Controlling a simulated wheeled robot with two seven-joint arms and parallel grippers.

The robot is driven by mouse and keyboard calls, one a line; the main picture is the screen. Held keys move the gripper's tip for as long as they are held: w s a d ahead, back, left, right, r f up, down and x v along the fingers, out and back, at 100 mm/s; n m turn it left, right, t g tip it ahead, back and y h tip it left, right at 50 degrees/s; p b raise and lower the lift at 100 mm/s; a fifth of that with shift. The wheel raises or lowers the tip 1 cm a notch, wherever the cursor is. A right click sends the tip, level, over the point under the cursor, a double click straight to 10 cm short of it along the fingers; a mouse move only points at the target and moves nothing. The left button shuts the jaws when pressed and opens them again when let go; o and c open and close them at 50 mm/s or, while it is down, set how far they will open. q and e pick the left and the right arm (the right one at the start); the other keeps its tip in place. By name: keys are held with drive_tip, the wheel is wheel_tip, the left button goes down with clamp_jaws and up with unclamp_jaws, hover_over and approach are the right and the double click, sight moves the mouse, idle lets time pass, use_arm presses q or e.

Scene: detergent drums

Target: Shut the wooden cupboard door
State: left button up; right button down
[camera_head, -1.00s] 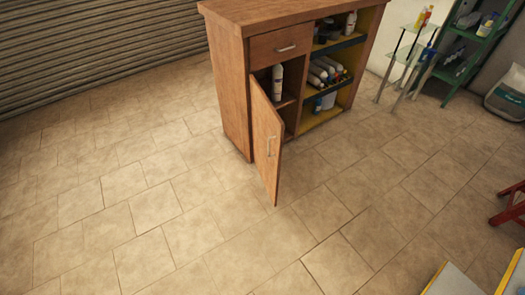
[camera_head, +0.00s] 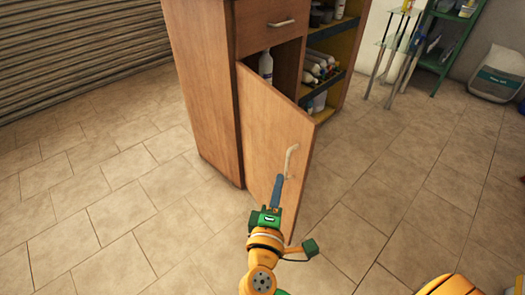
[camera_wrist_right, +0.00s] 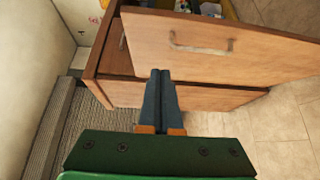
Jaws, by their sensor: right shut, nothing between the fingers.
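The wooden cupboard (camera_head: 205,90) stands ahead in the head view, with its wooden door (camera_head: 265,140) swung open toward me. A pale bar handle (camera_head: 290,160) is on the door's outer face, near its free edge. My right gripper (camera_head: 278,182) is shut and empty, in front of the door's outer face just below and left of the handle. In the right wrist view the shut fingers (camera_wrist_right: 160,75) point at the door (camera_wrist_right: 240,50), below the handle (camera_wrist_right: 200,45); I cannot tell whether they touch it. My left gripper is not in view.
A drawer (camera_head: 270,28) sits above the door opening, and a white bottle (camera_head: 266,66) stands inside. Open shelves hold several bottles at right. A glass side table, a green rack (camera_head: 450,50) and a bag (camera_head: 497,73) stand behind right. The tiled floor is clear at left.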

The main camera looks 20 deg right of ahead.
sight(305, 137)
drive_tip(key=shift+h, duration=0.3)
drive_tip(key=w+d, duration=0.2)
drive_tip(key=d, duration=0.1)
drive_tip(key=w+d+r+p, duration=0.1)
drive_tip(key=w+d, duration=0.2)
drive_tip(key=w+d+p, duration=0.1)
drive_tip(key=w+d, duration=0.1)
drive_tip(key=d, duration=0.2)
drive_tip(key=shift+w+r, duration=0.25)
drive_tip(key=shift+r, duration=0.15)
drive_tip(key=shift+d+f, duration=0.1)
drive_tip(key=shift+d, duration=0.25)
